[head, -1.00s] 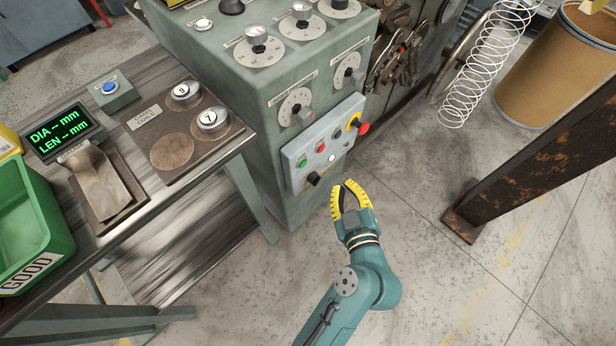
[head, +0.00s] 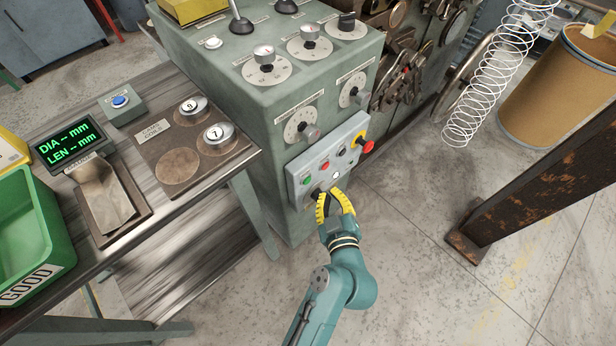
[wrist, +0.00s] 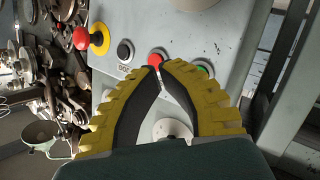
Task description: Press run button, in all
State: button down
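The control panel (head: 322,160) is a pale grey box on the front of the green-grey machine. It bears a green button (head: 306,181), a red button (head: 325,166) and a black button (head: 342,151); their labels are too small to read. My gripper (head: 330,192), with yellow-backed fingers, is in front of the panel's lower part. In the wrist view its curved fingertips (wrist: 160,68) meet, with nothing seen held. There the red button (wrist: 157,59) shows just past the tips, and the green button (wrist: 206,69) is partly behind the right finger. Contact cannot be told.
A red mushroom button (head: 367,147) on a yellow base sits at the panel's right end. A black knob (head: 316,194) is beside my gripper. A workbench (head: 215,190) stands left, with a dark display (head: 69,145). A rusty beam (head: 540,190) rises right. Floor between is clear.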

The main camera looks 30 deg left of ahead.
aim_at(307, 181)
jog(key=shift+w+a, duration=0.2)
jog(key=shift+a, duration=0.6)
jog(key=shift+w+a, duration=0.2)
jog(key=shift+a, duration=0.6)
jog(key=shift+w+a, duration=0.1)
jog(key=shift+a, duration=0.3)
